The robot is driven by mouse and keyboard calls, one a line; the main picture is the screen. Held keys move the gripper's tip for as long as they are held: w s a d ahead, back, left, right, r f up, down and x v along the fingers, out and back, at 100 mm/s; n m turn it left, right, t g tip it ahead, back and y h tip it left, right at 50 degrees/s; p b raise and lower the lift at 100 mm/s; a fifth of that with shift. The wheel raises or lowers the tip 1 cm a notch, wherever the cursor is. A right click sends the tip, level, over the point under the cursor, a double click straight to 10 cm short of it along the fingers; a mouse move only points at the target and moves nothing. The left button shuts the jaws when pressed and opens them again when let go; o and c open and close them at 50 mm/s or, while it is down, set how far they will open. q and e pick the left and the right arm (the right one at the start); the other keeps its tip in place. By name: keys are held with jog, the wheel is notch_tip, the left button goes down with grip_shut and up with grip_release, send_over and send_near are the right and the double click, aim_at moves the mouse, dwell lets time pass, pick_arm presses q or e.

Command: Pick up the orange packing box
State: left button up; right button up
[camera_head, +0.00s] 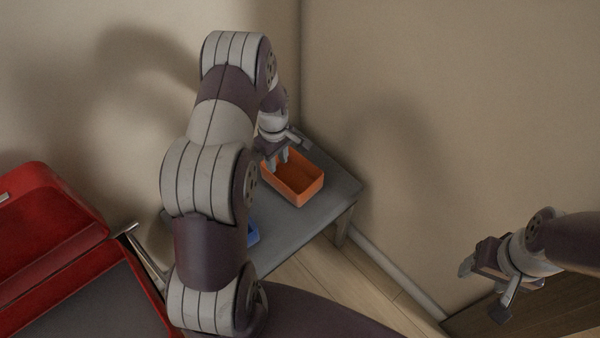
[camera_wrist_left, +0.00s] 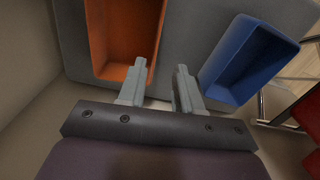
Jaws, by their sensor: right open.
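The orange packing box (camera_head: 306,190) sits open-topped on a small grey table. It also shows in the left wrist view (camera_wrist_left: 122,40) at upper left. My right gripper (camera_head: 483,288) is open and empty at the lower right, far from the box.
A blue box (camera_wrist_left: 250,55) stands beside the orange one and is mostly hidden behind my left arm in the head view (camera_head: 253,233). The grey table (camera_head: 285,232) stands in a corner against the walls. A red case (camera_head: 45,225) is at the left.

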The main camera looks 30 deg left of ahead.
aim_at(278, 179)
pick_arm(q)
jog(key=f+b, duration=0.1)
jog(key=f, duration=0.6)
jog(key=f+b, duration=0.1)
jog(key=f, duration=0.3)
jog(key=shift+w+a+f+b, duration=0.25)
jog(key=shift+w+f+b, duration=0.05)
jog(key=shift+w+f, duration=0.05)
jog(key=shift+r, duration=0.1)
grip_shut()
